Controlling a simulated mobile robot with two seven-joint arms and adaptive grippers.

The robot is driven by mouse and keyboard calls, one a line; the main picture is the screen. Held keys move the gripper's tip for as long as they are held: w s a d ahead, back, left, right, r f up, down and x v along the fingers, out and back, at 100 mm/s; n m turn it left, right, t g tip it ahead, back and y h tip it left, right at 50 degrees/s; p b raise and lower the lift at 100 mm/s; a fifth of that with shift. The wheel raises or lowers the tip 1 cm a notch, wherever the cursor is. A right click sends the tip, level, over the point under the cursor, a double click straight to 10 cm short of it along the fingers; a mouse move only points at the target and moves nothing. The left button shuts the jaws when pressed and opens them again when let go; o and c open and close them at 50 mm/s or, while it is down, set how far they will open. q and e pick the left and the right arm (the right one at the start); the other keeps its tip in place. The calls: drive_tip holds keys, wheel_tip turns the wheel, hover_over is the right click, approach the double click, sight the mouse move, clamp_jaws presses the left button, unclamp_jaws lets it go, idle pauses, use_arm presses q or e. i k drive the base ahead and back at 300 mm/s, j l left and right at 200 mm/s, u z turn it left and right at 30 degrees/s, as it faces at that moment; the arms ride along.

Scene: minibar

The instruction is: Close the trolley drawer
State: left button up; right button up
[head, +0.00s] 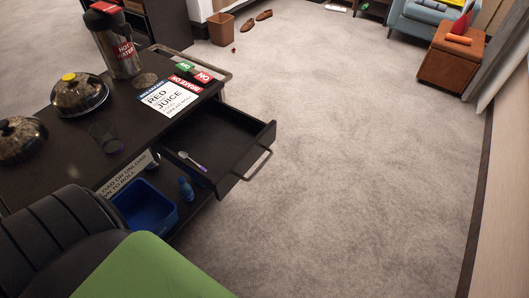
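The dark trolley (60,150) stands at the left. Its drawer (232,140) is pulled out to the right, well open, with its inside showing. A metal bar handle (247,176) runs along the drawer's front. A spoon (192,161) with a purplish handle end lies inside the drawer, near its lower-left side. Neither of my grippers shows in the head view.
The trolley top holds a hot-water flask (118,50), domed dishes (80,95), a glass (107,137) and a sign (168,97). Below are a blue bin (147,208) and bottle (186,189). A dark ribbed thing (50,240) and green surface (150,270) fill the lower left. Carpet (350,180) right of the drawer is clear.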

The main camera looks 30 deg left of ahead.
sight(226, 140)
drive_tip(key=j+u, duration=0.15)
drive_tip(key=u, duration=0.3)
drive_tip(key=j+u, duration=0.2)
drive_tip(key=u, duration=0.2)
drive_tip(key=k, duration=0.05)
